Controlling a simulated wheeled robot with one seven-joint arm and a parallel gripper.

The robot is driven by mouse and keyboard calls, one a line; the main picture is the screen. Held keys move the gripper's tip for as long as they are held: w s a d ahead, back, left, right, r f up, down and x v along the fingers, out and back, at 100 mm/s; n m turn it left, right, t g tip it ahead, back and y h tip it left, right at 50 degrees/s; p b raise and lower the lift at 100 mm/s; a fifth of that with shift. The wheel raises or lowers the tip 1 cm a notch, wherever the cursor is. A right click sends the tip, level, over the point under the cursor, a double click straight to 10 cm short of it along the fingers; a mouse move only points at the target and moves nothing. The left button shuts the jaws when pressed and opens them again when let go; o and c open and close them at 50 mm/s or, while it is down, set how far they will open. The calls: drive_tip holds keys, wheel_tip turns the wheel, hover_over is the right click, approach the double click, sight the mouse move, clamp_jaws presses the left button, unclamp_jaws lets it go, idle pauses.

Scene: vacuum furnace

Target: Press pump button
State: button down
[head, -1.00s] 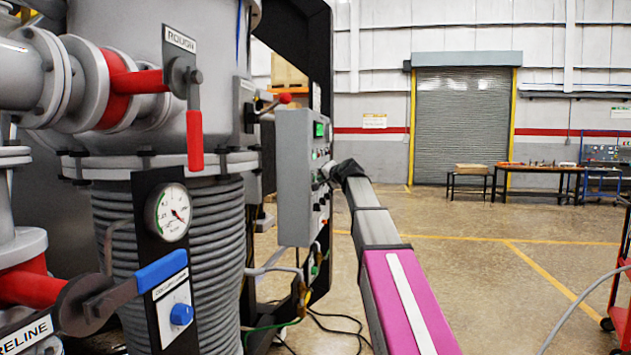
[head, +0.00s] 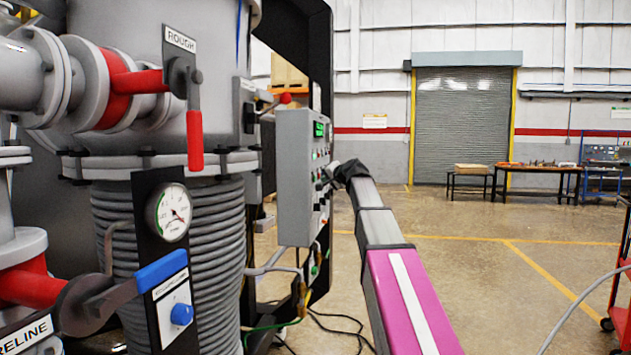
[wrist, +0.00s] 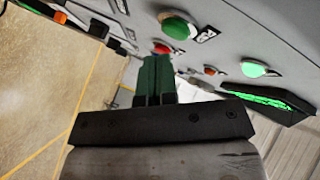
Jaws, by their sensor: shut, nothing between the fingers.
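The grey control box (head: 296,180) stands at the centre of the head view, its button face turned to the right and seen edge-on. In the wrist view its panel (wrist: 230,40) carries a large green button (wrist: 180,25), a lit green button (wrist: 255,68) and a red button (wrist: 162,47). I cannot read which one is the pump button. My gripper (wrist: 158,62) is shut and empty, its green fingers pointing at the panel near the red button. Contact cannot be told. In the head view my gripper (head: 325,178) is at the box's face, partly hidden by my arm.
A green-lit display (wrist: 268,99) is on the panel. Left of the box are the ribbed grey column, a pressure gauge (head: 168,212), a blue-handled valve (head: 160,270) and a red lever (head: 195,140). Cables lie on the floor below. The floor to the right is largely open, with a red cart (head: 620,280) at the edge.

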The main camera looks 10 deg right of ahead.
drive_tip(key=d, duration=0.1)
drive_tip(key=s+d, duration=0.1)
drive_tip(key=d, duration=0.2)
drive_tip(key=shift+s+d, duration=0.3)
drive_tip(key=shift+d, duration=0.1)
idle(0.6)
drive_tip(key=s+a+f+n+g+h, duration=0.15)
drive_tip(key=s+f, duration=0.25)
drive_tip(key=f, duration=0.8)
drive_tip(key=s+a+f+g+h, duration=0.1)
drive_tip(key=s+f+g, duration=0.25)
drive_tip(key=f, duration=0.85)
drive_tip(key=s+a+f+n+g+h, duration=0.15)
drive_tip(key=s+f, duration=0.35)
drive_tip(key=f, duration=0.7)
drive_tip(key=s+d+f+n+g+h, duration=0.2)
drive_tip(key=s+f+g, duration=0.5)
drive_tip(key=s+f, duration=1.6)
drive_tip(key=shift+s+f+n+h, duration=0.4)
drive_tip(key=shift+s+n+h, duration=0.1)
drive_tip(key=shift+h, duration=0.1)
